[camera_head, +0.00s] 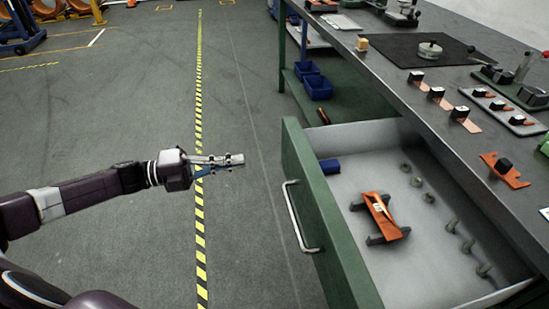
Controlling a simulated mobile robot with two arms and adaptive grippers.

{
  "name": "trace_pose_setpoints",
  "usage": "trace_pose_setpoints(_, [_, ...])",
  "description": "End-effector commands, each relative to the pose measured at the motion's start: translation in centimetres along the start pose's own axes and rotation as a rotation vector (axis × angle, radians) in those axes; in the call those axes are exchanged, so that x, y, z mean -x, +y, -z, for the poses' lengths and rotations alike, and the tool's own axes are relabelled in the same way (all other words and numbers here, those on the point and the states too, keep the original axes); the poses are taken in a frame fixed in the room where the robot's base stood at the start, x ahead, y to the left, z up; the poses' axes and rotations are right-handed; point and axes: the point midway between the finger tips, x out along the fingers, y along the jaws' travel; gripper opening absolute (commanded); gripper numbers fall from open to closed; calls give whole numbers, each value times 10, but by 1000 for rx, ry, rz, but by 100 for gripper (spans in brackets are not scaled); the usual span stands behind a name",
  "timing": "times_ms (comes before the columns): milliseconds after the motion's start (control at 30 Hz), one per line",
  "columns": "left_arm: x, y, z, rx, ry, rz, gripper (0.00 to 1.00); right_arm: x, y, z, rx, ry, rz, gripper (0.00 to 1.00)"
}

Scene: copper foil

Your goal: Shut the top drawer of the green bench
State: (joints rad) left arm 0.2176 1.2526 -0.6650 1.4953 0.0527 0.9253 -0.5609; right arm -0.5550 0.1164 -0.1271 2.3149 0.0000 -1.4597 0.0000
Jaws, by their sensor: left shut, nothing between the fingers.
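The green bench (375,73) stands on the right with a grey worktop. Its top drawer (308,190) is pulled out toward the left; it has a green front with a pale bar handle (300,218). Inside it lie a blue item (329,166), an orange and grey piece (380,215) and several small grey clips. My left gripper (240,159) is shut and empty. It is over the floor to the left of the drawer front, apart from it, with its fingers pointing right. My right gripper is not in view.
Several copper-coloured pieces with black blocks (463,113) and a dark mat (425,50) are on the worktop. Blue bins (318,87) sit on the lower shelf. A yellow-black floor stripe (199,110) runs along open floor. A blue stand (20,35) is far left.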

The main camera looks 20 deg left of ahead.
Motion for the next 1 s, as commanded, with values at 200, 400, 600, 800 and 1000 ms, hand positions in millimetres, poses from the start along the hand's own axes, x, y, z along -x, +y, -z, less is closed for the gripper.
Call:
trace_pose_setpoints(200, [-50,-2,0,-1,2,6,0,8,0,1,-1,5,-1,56])
trace_pose_setpoints(400, [-84,-1,0,0,1,3,0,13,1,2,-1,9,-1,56])
trace_pose_setpoints(600, [-99,0,0,0,-1,1,0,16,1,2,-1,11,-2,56])
trace_pose_setpoints(800, [-101,0,0,1,-1,0,0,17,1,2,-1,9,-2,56])
trace_pose_setpoints(1000, [-101,0,0,1,-1,0,0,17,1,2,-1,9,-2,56])
